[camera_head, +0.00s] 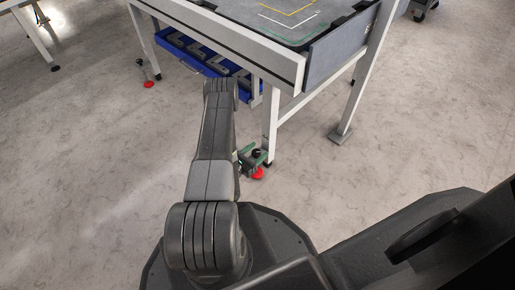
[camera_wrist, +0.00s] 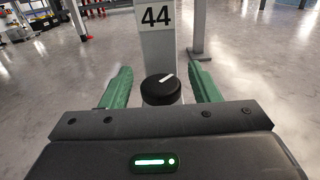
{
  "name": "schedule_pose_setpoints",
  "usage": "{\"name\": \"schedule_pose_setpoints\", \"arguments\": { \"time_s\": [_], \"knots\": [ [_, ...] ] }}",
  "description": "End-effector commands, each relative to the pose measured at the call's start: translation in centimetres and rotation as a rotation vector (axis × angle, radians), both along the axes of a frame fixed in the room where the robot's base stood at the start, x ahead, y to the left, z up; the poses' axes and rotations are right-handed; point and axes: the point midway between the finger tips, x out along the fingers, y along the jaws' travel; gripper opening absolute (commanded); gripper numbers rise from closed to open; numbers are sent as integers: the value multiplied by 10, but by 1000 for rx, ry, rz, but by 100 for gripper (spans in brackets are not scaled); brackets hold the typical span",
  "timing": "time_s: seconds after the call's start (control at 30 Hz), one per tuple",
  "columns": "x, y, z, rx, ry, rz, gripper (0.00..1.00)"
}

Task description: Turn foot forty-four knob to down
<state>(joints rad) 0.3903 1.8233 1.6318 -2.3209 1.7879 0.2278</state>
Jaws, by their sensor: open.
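In the wrist view, the number 44 label (camera_wrist: 155,17) is on a white table leg (camera_wrist: 158,50). A round black knob (camera_wrist: 160,93) with a white mark sits in front of this leg, and the mark slants toward the upper right. My gripper (camera_wrist: 160,69) has its two green fingers apart, one on each side of the knob, with visible gaps. In the head view, my gripper (camera_head: 250,158) is low at the near table leg, beside a red foot part (camera_head: 257,173). The knob is small and partly hidden there, so its mark cannot be read.
The table (camera_head: 236,37) with a grey top stands above the foot. A blue tray (camera_head: 190,55) with grey items is under it. Another leg (camera_head: 355,90) stands to the right, and another red foot (camera_head: 149,84) is at the left. The floor around is open.

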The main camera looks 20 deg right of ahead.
Motion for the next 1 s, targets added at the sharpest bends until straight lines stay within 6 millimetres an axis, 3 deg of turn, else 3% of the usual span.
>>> {"name": "schedule_pose_setpoints", "arguments": {
  "time_s": [0.2,0.43,0.77,1.0],
  "knots": [
    [0,0,0,0,0,0,56],
    [0,0,0,0,0,0,13],
    [1,1,1,-2,-1,-36,13],
    [2,1,1,-2,-4,-160,13]
  ]
}}
